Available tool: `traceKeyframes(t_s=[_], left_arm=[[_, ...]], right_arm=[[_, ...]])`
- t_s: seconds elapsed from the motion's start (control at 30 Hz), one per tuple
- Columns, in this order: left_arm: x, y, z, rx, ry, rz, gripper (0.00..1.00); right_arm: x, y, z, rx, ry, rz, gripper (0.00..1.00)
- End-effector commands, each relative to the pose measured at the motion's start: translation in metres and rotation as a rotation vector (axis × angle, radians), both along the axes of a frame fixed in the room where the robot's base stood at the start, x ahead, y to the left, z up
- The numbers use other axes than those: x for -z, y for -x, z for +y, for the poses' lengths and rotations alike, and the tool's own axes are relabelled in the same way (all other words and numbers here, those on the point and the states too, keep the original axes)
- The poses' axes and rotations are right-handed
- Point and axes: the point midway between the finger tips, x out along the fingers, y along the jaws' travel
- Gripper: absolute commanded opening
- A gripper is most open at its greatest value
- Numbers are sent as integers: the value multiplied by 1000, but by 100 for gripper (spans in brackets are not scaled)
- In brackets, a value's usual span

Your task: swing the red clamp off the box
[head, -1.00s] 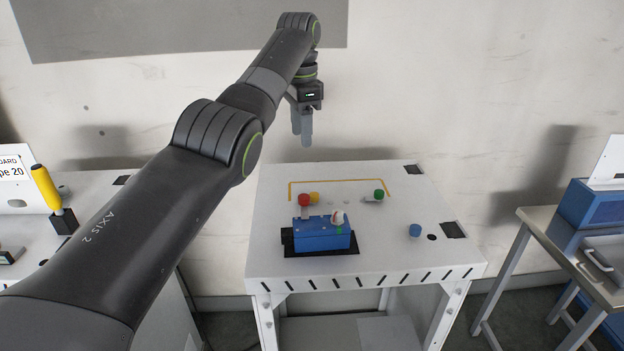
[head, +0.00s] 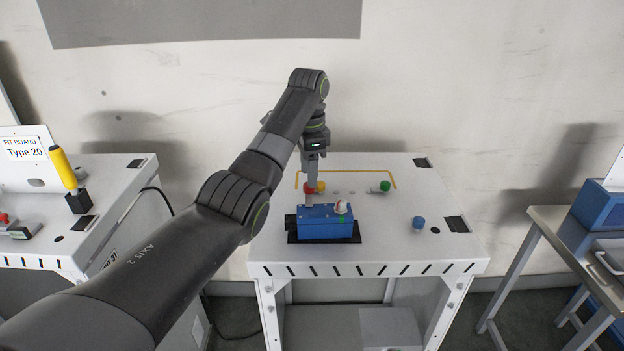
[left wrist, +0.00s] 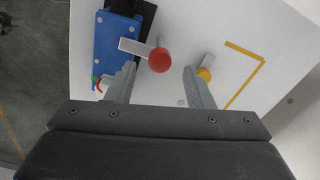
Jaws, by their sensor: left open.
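The blue box (head: 325,225) sits on a black pad on the white table; it also shows in the left wrist view (left wrist: 108,45). The red clamp (head: 309,189) stands at the box's back left. In the left wrist view its red knob (left wrist: 159,60) is on a grey bar that reaches over the box's edge. My left gripper (head: 312,180) points down over the clamp, partly hiding it. In the left wrist view its open fingers (left wrist: 160,69) have the red knob between their tips, with gaps on both sides. My right gripper is out of view.
A yellow-knobbed clamp (head: 321,187) is close behind the red one, near my right-hand finger in the left wrist view. A white knob (head: 341,208) is at the box's right end. A green-knobbed piece (head: 384,187) and a blue cap (head: 418,223) stand farther right.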

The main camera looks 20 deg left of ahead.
Motion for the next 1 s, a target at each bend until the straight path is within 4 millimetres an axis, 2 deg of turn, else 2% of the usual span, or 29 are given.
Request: traceKeyframes(t_s=[0.03, 0.2, 0.6, 0.93, 1.0], left_arm=[[9, 2, 1, 1, 1, 1, 47], [25, 6, 2, 4, 0, 0, 47], [31, 8, 3, 4, 0, 0, 47], [31, 8, 3, 5, 0, 0, 5], [31, 8, 3, 4, 0, 0, 3]], right_arm=[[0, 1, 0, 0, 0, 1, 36], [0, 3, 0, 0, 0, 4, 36], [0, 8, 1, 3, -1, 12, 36], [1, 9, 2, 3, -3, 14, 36], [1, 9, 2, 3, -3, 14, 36]])
